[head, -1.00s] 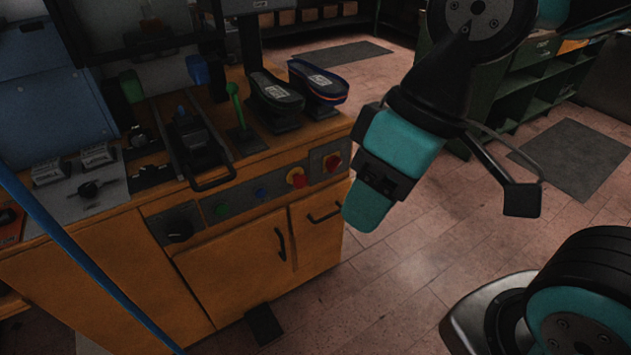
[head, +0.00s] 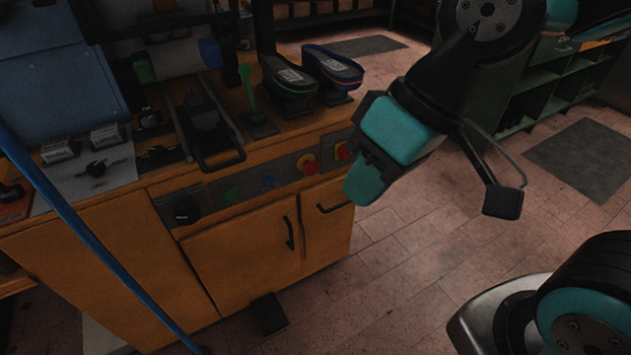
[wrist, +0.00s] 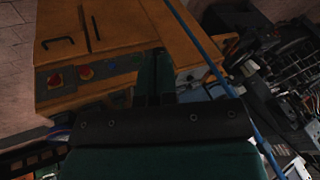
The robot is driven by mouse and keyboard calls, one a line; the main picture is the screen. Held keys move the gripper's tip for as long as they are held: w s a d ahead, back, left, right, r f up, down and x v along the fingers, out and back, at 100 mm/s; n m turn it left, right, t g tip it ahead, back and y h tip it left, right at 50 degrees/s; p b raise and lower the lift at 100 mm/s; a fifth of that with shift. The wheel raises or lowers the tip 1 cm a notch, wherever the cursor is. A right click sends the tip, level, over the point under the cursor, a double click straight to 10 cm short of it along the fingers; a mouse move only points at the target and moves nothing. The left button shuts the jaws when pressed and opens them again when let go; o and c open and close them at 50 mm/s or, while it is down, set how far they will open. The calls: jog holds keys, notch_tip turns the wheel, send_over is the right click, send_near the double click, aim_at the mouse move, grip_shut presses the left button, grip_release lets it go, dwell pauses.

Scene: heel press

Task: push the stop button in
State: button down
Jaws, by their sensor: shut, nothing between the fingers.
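Two red buttons sit on the front strip of the orange bench. The other red button (head: 343,151) is on a separate grey plate at the right end, also in the wrist view (wrist: 55,80). I cannot tell from any label which is the stop button. My gripper (head: 361,190) is shut and empty, pointing down just right of the bench's right end. It appears apart from both buttons. In the wrist view the fingers (wrist: 154,75) show dark green.
The strip also holds a green button (head: 230,193), a blue button (head: 270,180) and a black knob (head: 183,211). Shoes (head: 333,72) stand on the bench top. A blue pole (head: 85,235) crosses at left.

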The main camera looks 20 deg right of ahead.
jog(key=w+a+f+m+t+y+b, duration=0.15)
jog(key=w+f+m+t+b, duration=0.25)
jog(key=w+f+b, duration=0.45)
jog(key=w+f+m+t+y+b, duration=0.35)
jog(key=w+f+b, duration=0.25)
jog(key=f+b, duration=0.5)
jog(key=w+d+f+m+t+h+b, duration=0.3)
jog(key=w+d+f+m+t+b, duration=0.1)
jog(key=f+m+b, duration=0.3)
jog(key=w+d+f+m+t+h+b, duration=0.3)
jog(key=w+d+f+m+t+b, duration=0.2)
jog(key=b, duration=0.5)
notch_tip(320, 180, down, 3)
jog(key=shift+w+d+r+m+b, duration=0.1)
jog(key=shift+w+d+m+b, duration=0.25)
jog(key=shift+d+m, duration=0.6)
jog(key=p, duration=0.8)
send_near(312, 171)
jog(key=x, duration=0.7)
jog(key=shift+w, duration=0.25)
